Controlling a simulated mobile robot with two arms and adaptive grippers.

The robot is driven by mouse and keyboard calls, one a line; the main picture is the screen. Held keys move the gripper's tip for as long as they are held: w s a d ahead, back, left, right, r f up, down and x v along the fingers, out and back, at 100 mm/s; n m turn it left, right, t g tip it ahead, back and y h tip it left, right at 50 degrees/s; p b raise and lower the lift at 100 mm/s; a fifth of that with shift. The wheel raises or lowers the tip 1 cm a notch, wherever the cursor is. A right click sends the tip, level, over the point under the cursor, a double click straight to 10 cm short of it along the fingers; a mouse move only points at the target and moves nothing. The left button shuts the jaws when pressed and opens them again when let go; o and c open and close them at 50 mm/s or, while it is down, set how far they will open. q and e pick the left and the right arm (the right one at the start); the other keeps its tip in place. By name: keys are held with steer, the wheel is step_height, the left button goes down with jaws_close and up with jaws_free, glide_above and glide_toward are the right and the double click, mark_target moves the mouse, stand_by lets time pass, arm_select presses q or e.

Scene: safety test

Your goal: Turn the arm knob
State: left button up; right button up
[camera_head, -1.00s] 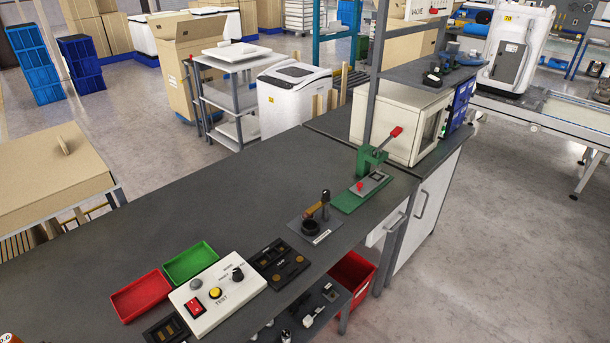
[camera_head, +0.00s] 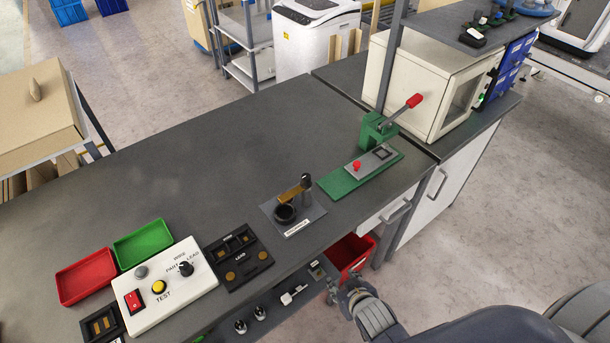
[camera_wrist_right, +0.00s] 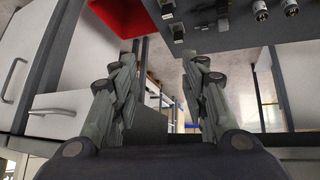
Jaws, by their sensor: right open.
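A white control box (camera_head: 165,290) lies on the dark bench at the lower left of the head view. It carries a black rotary knob (camera_head: 186,268) with small lettering around it, a yellow button, a grey round button and a red switch. My right gripper (camera_head: 348,290) shows at the lower right of the head view, beyond the bench's front edge and well apart from the knob. In the right wrist view my right gripper (camera_wrist_right: 160,62) is open with nothing between its fingers. The knob does not show there. My left gripper is not in view.
Red and green trays (camera_head: 143,243) lie behind the box. A dark parts tray (camera_head: 238,257), a small fixture (camera_head: 290,210) and a green lever press (camera_head: 365,165) stand to its right. A red bin (camera_head: 350,252) sits below the bench edge. The bench's back middle is clear.

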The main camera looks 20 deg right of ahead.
steer(key=w+d+r+m+t+h, duration=0.1)
steer(key=w+r, duration=0.1)
steer(key=r, duration=0.5)
steer(key=w+d+r+t, duration=0.1)
steer(key=w+r+t, duration=0.1)
steer(key=r, duration=0.4)
steer(key=n+t+y, duration=0.1)
steer(key=t+y, duration=0.2)
steer(key=t, duration=0.4)
glide_toward(308, 180)
steer(key=w, duration=0.3)
steer(key=w+p, duration=0.1)
steer(key=w, duration=0.3)
steer(key=w+a+p, duration=0.1)
steer(key=w, duration=0.3)
steer(key=shift+w, duration=0.2)
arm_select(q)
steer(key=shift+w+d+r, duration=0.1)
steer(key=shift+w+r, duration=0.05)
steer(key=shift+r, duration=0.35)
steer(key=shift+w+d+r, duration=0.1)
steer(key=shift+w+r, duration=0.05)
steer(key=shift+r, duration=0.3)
arm_select(e)
jaws_close()
